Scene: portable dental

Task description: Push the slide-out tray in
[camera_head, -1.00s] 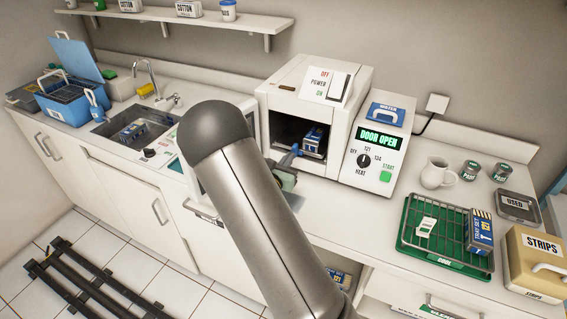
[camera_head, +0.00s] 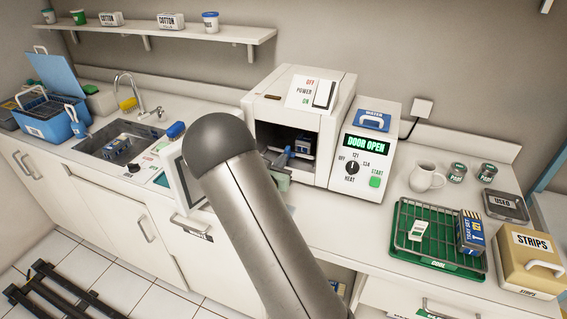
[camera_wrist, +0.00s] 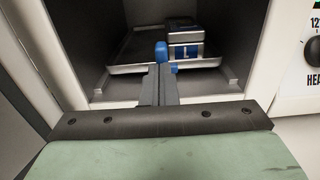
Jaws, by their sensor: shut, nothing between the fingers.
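The slide-out tray (camera_wrist: 115,69) is a grey metal tray inside the open chamber of the white sterilizer (camera_head: 270,108). A blue-and-grey box (camera_wrist: 185,38) sits on its right part; the box also shows in the head view (camera_head: 305,143). My gripper (camera_wrist: 162,52) is shut and empty, its blue tips pointing into the chamber at the tray's front edge, left of the box's front. I cannot tell whether the tips touch the tray. In the head view my gripper (camera_head: 288,152) is at the chamber mouth, and my arm hides part of the opening and door.
The open door (camera_head: 178,180) stands left of my arm. The control panel (camera_head: 364,160) reads DOOR OPEN. To the right are a white jug (camera_head: 427,176), a green tray with a wire rack (camera_head: 405,225) and a STRIPS box (camera_head: 530,255). A sink (camera_head: 120,140) is at left.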

